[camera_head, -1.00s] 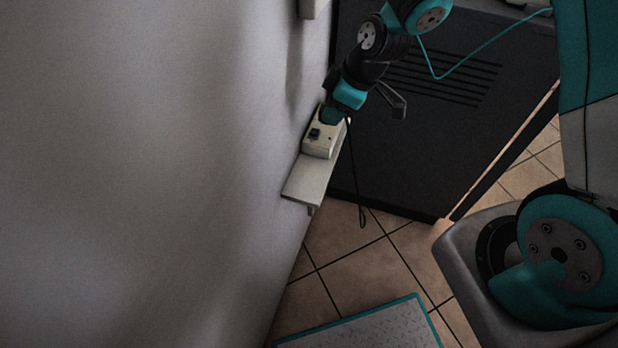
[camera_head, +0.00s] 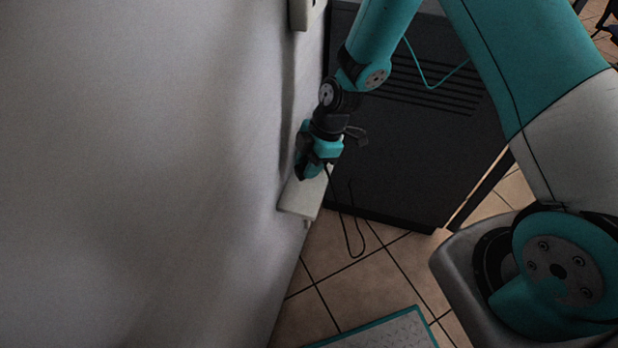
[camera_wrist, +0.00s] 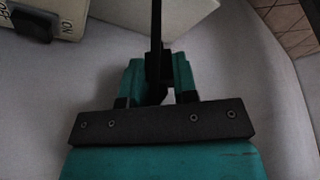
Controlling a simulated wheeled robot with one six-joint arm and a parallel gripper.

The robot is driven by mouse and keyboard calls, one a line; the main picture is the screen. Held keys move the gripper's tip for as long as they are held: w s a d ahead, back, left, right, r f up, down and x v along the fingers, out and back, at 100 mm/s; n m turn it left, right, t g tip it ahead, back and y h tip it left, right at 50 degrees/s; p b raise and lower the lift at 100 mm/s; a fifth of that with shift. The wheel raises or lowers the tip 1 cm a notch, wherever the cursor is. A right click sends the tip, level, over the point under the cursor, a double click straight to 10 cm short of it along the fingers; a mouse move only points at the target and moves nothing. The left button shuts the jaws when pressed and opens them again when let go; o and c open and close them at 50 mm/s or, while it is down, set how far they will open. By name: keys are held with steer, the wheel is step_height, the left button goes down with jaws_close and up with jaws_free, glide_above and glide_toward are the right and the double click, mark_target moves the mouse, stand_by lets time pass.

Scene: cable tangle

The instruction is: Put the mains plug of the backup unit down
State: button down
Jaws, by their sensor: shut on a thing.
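My gripper (camera_head: 308,172) is at the pale wall shelf, in front of it in the head view. In the wrist view my gripper (camera_wrist: 158,75) is shut on the black plug (camera_wrist: 157,66), mostly hidden between the teal fingers. Its dark cable (camera_wrist: 156,22) runs up from it, and in the head view the cable (camera_head: 352,235) hangs in a loop below. The shelf (camera_head: 300,202) shows its near end; the rest is behind my gripper. I cannot tell whether the plug touches the shelf.
A pale box (camera_wrist: 70,14) with a black switch marked ON/OFF stands at the upper left of the wrist view. The wall (camera_head: 150,180) is close on the left. A dark vented cabinet (camera_head: 420,150) stands behind. A teal-edged mat (camera_head: 390,335) lies on the tiled floor.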

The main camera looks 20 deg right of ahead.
steer(key=shift+f, duration=2.6)
steer(key=shift+f, duration=0.1)
steer(key=c, duration=0.9)
jaws_free()
steer(key=s+v, duration=0.1)
steer(key=v, duration=1.1)
step_height(320, 180, up, 10)
steer(key=s+a+m, duration=0.3)
steer(key=s+r+m, duration=0.3)
steer(key=s+r, duration=0.1)
steer(key=s, duration=0.2)
steer(key=s+a+r+m, duration=0.1)
steer(key=s+r+m, duration=0.2)
steer(key=s+r, duration=0.2)
steer(key=s+r+m, duration=0.3)
steer(key=s+r, duration=0.1)
steer(key=s, duration=0.3)
steer(key=shift+a+r+m+t, duration=0.2)
steer(key=shift+a+m+t, duration=0.15)
steer(key=shift+m+t, duration=0.05)
